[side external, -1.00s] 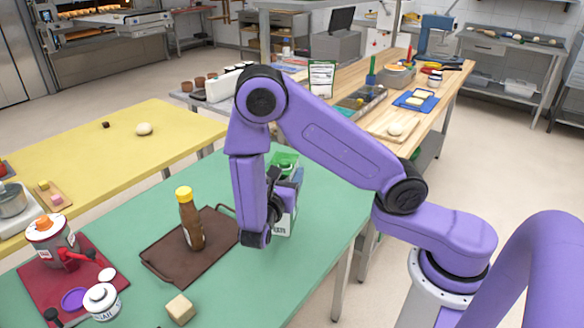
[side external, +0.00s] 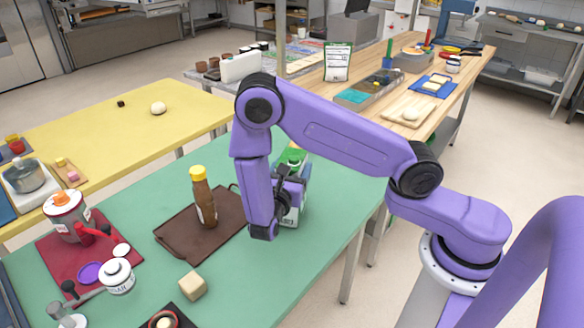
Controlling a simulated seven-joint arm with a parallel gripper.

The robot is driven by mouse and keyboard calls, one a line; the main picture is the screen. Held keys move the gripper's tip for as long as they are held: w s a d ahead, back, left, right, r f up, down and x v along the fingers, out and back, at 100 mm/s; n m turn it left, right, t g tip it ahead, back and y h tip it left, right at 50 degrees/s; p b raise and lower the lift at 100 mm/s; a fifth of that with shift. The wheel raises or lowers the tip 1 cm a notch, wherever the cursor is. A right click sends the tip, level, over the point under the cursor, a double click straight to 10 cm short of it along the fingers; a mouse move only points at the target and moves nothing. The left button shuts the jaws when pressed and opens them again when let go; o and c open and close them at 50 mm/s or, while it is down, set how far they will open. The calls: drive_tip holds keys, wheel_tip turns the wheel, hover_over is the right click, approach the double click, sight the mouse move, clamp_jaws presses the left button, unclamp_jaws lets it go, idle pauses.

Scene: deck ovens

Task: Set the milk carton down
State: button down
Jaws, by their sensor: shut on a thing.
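The milk carton (side external: 293,215) is white below with a green top, and stands upright over the green table (side external: 330,195), right of the brown tray. My gripper (side external: 290,190) is shut on it from the near left side. My wrist and fingers hide much of the carton's left side and middle. Its base shows just below the fingers, close to the tabletop. I cannot tell whether it touches the table.
A brown tray (side external: 180,240) with a yellow-capped brown bottle (side external: 203,200) lies left of the carton. A beige block (side external: 193,286) sits nearer the front. A red mat (side external: 55,262) with several items is at left. The green table is clear right of the carton.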

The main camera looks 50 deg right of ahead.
drive_tip(key=shift+f, duration=0.1)
drive_tip(key=shift+c, duration=0.4)
unclamp_jaws()
drive_tip(key=v, duration=1.2)
drive_tip(key=s+d+r+m+g+y, duration=0.3)
drive_tip(key=s+r+m+y, duration=0.1)
drive_tip(key=s+y, duration=0.4)
drive_tip(key=s+d+r+m+g+y, duration=0.2)
drive_tip(key=s+r+m+y, duration=0.3)
drive_tip(key=s+y, duration=0.4)
drive_tip(key=shift+s+d+m+g, duration=0.4)
drive_tip(key=shift+s+g, duration=0.4)
drive_tip(key=shift+s, duration=1.05)
